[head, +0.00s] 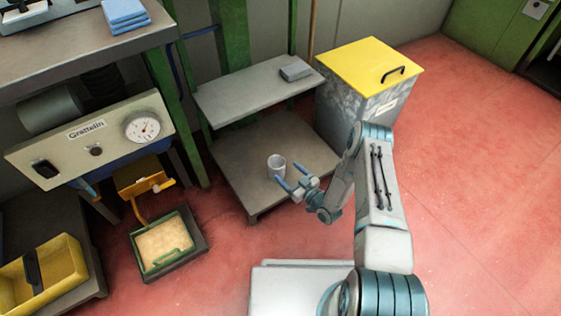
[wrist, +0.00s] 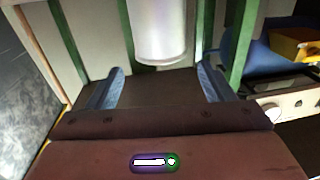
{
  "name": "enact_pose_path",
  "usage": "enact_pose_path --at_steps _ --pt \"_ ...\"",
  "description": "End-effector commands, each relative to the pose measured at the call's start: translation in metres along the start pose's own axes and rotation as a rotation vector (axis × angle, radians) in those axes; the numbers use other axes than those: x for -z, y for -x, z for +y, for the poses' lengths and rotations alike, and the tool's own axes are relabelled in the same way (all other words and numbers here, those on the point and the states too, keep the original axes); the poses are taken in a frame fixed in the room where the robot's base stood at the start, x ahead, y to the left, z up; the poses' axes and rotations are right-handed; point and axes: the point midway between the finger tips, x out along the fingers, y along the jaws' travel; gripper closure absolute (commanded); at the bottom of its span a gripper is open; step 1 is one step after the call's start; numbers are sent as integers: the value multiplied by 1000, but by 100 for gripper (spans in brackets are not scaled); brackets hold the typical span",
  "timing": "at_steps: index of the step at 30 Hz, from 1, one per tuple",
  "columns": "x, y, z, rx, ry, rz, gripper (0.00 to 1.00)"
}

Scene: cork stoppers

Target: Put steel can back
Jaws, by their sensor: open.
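The steel can (head: 276,168), pale grey and open-topped, stands upright on the lower shelf (head: 240,190) of a grey rack. In the wrist view the can (wrist: 162,32) is beyond the fingertips, roughly centred between them, with its upper part cut off by the frame edge. My gripper (head: 289,173) is open beside the can, on its right and near side. Its two blue fingers point toward the can, and nothing is between them in the wrist view (wrist: 160,88). Whether a fingertip touches the can is hard to tell; a gap seems to show.
An upper shelf (head: 250,92) with a grey block (head: 296,71) lies above and behind the can. Green posts stand at the rack. A yellow-lidded bin (head: 368,62) stands right of it. A sand tray (head: 165,243) and yellow bin (head: 45,277) are at left. Red floor is clear at right.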

Motion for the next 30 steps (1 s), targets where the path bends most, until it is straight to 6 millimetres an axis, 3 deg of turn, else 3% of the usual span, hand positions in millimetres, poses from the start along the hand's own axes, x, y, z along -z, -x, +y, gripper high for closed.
enact_pose_path --at_steps 3,9,14,17,24,30 --pt "3 20 -1 -1 -1 0 25" --pt "2 36 0 0 -1 2 25" --pt "5 34 3 1 7 -10 25" --pt "15 25 14 0 31 -57 25" --pt "65 -2 65 -44 118 -298 25" --pt "120 -5 100 -123 157 -506 25"
